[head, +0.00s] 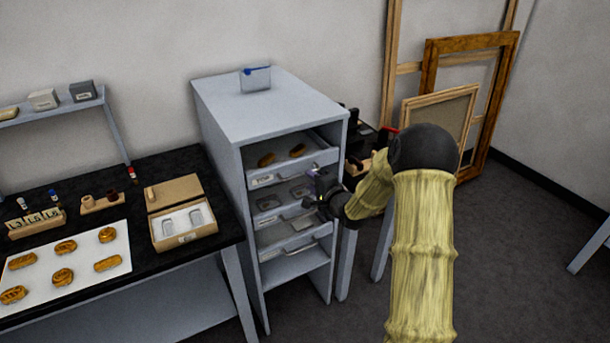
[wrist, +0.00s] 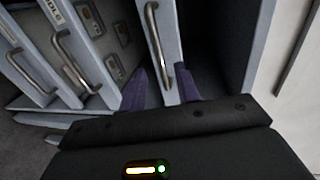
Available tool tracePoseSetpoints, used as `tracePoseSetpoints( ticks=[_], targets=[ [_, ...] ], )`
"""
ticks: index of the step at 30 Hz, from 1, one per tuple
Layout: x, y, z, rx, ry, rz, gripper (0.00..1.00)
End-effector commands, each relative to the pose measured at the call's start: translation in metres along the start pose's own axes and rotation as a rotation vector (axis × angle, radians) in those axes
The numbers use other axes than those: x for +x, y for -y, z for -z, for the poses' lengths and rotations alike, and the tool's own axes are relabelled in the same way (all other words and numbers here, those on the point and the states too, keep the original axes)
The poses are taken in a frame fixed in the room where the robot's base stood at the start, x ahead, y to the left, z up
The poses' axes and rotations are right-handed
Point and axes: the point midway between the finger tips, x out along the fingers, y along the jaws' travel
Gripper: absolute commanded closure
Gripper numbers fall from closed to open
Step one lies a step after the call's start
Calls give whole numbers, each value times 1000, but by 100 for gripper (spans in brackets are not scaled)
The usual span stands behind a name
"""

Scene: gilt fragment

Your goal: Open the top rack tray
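The grey rack (head: 215,135) holds three trays, one above another. The top tray (head: 283,177) has brown pieces in it and sits within the rack; I cannot tell whether it is out at all. In the wrist view, which is turned sideways, its front (wrist: 167,18) carries a metal bar handle (wrist: 152,38). My gripper (head: 315,186) is at the right part of the rack front. In the wrist view my gripper's (wrist: 161,88) purple fingers are apart, one on each side of the lower end of the top tray's handle. I see no clear contact.
The middle tray's handle (wrist: 72,65) and another tray's handle (wrist: 28,72) stand close to the left in the wrist view. A black table (head: 140,172) with boxes and brown pieces is left of the rack. Wooden frames (head: 430,60) lean on the wall at right.

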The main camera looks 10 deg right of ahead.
Motion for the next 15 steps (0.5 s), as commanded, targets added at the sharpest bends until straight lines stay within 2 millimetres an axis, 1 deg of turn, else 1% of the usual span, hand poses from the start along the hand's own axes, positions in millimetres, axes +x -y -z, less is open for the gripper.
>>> tracePoseSetpoints(
  ticks=[1,3,7,10,15],
  targets=[
    [9,1,-1,0,1,0,68],
    [20,1,-1,-1,1,1,68],
    [37,1,0,-2,1,1,68],
    [45,0,-1,-1,1,0,68],
    [49,0,0,-1,0,0,68]
  ],
)
